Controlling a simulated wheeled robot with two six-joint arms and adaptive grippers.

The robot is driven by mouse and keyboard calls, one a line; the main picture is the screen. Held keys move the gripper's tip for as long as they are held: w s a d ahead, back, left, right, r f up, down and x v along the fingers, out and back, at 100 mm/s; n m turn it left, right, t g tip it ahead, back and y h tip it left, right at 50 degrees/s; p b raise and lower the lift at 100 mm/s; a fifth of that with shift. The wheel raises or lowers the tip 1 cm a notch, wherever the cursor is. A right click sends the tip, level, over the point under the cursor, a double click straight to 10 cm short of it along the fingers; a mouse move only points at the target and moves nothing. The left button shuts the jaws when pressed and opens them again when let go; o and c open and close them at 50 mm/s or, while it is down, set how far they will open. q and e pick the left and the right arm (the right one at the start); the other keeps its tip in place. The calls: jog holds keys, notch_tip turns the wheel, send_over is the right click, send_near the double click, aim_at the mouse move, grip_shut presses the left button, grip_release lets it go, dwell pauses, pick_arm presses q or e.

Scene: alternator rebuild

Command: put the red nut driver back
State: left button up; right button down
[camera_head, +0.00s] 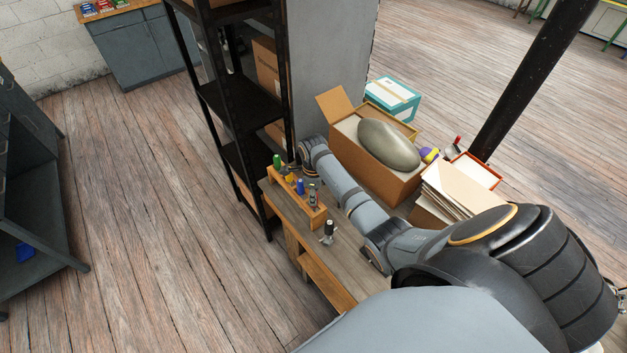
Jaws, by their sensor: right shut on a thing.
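A wooden rack (310,212) stands on a narrow wooden bench (345,262). Upright drivers stand in it, among them a green-handled one (277,161), a blue-handled one (300,186) and a dark grey one (313,196). My right arm reaches over the bench from the right. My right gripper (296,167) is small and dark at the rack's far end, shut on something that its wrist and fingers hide. I cannot make out a red nut driver handle in the rack or in the jaws. My left gripper is out of view.
A dark metal shelf (240,110) stands just left of the bench. An open carton (385,185) with a large grey-green rounded thing stands behind my forearm. A box of papers (455,190) and a black post (525,75) are to the right.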

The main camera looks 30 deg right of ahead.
jog(key=shift+f, duration=0.3)
jog(key=c, duration=1)
grip_release()
notch_tip(320, 180, up, 16)
jog(key=shift+r+p, duration=0.1)
jog(key=shift+p, duration=0.35)
